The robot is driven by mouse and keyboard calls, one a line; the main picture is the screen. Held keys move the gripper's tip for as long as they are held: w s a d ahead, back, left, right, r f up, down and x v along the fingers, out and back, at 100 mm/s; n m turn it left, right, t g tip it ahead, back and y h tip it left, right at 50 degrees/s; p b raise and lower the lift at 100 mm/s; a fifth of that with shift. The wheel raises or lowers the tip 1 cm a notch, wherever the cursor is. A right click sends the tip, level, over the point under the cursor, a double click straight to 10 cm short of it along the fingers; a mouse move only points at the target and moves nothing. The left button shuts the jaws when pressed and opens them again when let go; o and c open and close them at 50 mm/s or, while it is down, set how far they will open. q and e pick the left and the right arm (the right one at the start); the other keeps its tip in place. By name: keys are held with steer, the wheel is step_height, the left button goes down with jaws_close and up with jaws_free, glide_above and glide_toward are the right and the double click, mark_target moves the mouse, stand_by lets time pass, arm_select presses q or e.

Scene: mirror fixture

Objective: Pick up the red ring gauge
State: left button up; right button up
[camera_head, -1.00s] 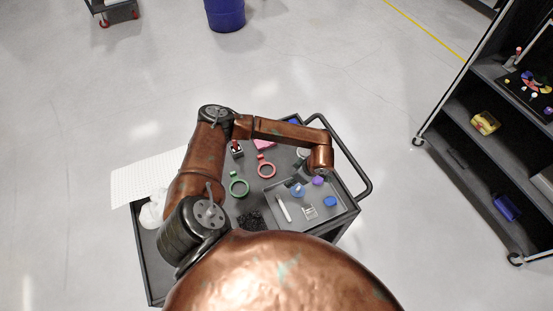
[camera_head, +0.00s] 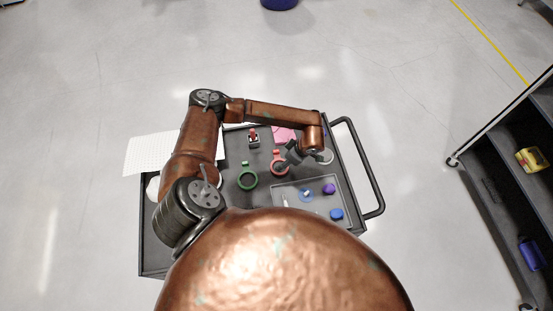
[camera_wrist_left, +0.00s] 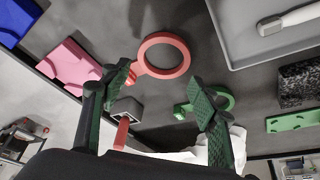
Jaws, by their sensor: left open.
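The red ring gauge (camera_head: 272,168) lies flat on the dark cart top. In the left wrist view the red ring gauge (camera_wrist_left: 143,47) is ahead of the fingertips, its short handle pointing back toward the left finger. The handle end is partly hidden by the left fingertip. My right gripper is not in view.
A green ring gauge (camera_head: 239,181) lies left of the red one. A grey tray (camera_head: 346,201) with blue and purple pieces is at the right front. A pink block (camera_wrist_left: 68,66) and a dark block with a red part (camera_head: 253,139) are nearby. The cart handle (camera_head: 372,170) rises at right.

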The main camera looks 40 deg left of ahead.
arm_select(q)
steer(key=o, duration=0.5)
steer(key=x, duration=0.1)
steer(key=p+x, duration=0.1)
steer(key=x, duration=0.1)
steer(key=shift+s, duration=0.3)
steer(key=shift+o, duration=0.3)
steer(key=shift+p+x, duration=0.5)
steer(key=shift+x, duration=0.6)
steer(key=shift+w+a+f, duration=0.1)
steer(key=shift+f, duration=0.15)
steer(key=c, duration=1.3)
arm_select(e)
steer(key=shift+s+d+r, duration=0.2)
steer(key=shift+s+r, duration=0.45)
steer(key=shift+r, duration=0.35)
